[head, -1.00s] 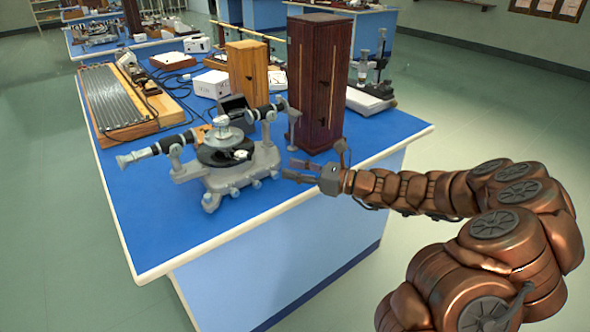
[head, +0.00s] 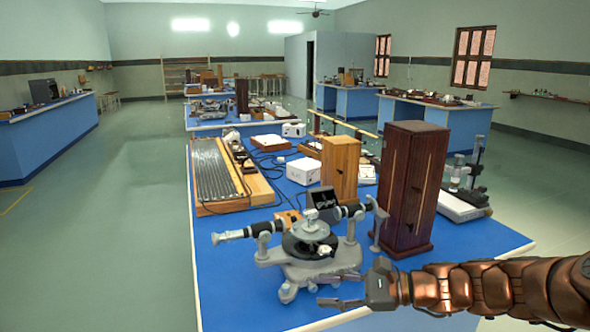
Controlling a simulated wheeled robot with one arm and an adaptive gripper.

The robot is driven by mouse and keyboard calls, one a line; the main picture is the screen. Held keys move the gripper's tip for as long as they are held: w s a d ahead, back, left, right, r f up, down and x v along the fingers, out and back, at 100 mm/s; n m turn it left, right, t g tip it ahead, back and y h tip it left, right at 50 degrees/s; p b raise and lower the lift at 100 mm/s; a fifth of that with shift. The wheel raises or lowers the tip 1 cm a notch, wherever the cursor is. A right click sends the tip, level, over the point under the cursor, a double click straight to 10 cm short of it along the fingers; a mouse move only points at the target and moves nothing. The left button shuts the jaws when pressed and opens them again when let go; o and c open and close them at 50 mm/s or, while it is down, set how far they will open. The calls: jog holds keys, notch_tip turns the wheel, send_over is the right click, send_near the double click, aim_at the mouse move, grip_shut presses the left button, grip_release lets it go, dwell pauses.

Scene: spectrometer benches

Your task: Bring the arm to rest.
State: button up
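My arm, with copper-brown segments, reaches in from the right edge in the head view. My gripper (head: 322,291) is at the lower middle, at the near edge of the blue bench (head: 232,292). Its fingers are spread apart and point left, with nothing seen between them. A grey spectrometer (head: 297,268) with black telescope tubes stands on the bench just behind the fingers. The fingers overlap its base in the picture; I cannot tell whether they touch it.
A tall dark wooden cabinet (head: 411,190) stands behind my gripper and a lighter wooden box (head: 340,168) beside it. A ridged board (head: 214,168) lies at the left. A stand (head: 472,172) is at the right. Open floor (head: 110,220) lies left of the bench.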

jog(key=s+a+n+g+h+p, duration=0.35)
jog(key=s+n+g+h, duration=0.5)
jog(key=s, duration=0.95)
jog(key=s+d+r+n+t+h+p, duration=0.2)
jog(key=s+d+n+h+p, duration=0.3)
jog(key=s+d, duration=0.7)
jog(key=shift+d+r+n+t+h, duration=0.2)
jog(key=shift+d+n+t+h, duration=0.25)
jog(key=shift+d+n+h, duration=0.5)
jog(key=shift+o, duration=0.3)
jog(key=shift+s+d, duration=0.1)
